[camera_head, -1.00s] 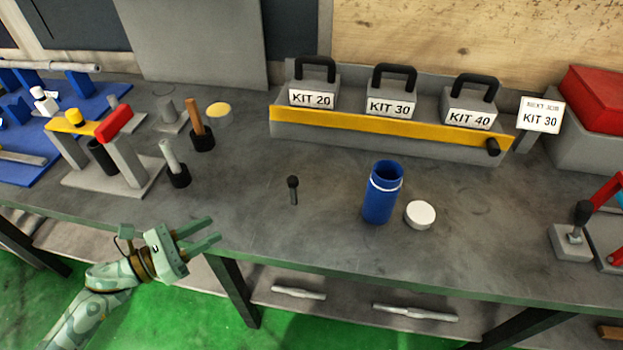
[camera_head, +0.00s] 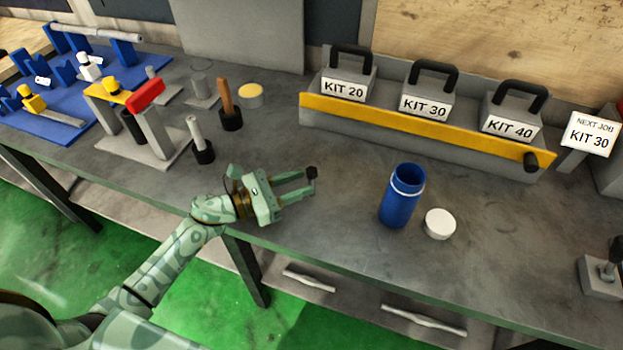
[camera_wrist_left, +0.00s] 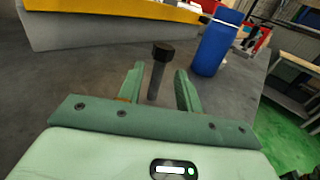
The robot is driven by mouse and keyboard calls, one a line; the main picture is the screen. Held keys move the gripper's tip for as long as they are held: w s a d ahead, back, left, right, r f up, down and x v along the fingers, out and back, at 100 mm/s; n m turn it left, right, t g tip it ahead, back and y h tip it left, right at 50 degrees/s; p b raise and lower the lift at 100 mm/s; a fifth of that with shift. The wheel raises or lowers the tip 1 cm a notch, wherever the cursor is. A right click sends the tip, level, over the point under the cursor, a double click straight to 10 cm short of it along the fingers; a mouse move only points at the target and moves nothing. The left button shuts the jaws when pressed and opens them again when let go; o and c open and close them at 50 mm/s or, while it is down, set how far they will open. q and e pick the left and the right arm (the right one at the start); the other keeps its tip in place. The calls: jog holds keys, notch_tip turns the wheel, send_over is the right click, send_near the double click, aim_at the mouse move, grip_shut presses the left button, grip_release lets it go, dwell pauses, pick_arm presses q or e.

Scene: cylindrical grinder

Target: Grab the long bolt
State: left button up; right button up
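The long bolt (camera_wrist_left: 157,78), dark with a wide black head, stands upright on the grey bench. In the head view its black head (camera_head: 312,172) shows at the fingertips of my left gripper (camera_head: 297,183); the gripper hides most of its shank. In the left wrist view the bolt rises between the two fingers of the left gripper (camera_wrist_left: 160,85), with gaps on both sides. The left gripper is open around it. My right gripper is not in view.
A blue bottle (camera_head: 401,196) and a white lid (camera_head: 439,223) stand right of the bolt. A grey rack with a yellow front (camera_head: 415,123) holds three labelled kits behind. Two black-based posts and a red-topped fixture (camera_head: 152,115) stand to the left.

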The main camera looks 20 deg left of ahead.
aim_at(311, 180)
pick_arm(q)
jog(key=x, duration=0.3)
jog(key=shift+w+f, duration=0.1)
jog(key=shift+f, duration=0.15)
jog(key=shift+w+d, duration=0.25)
grip_shut()
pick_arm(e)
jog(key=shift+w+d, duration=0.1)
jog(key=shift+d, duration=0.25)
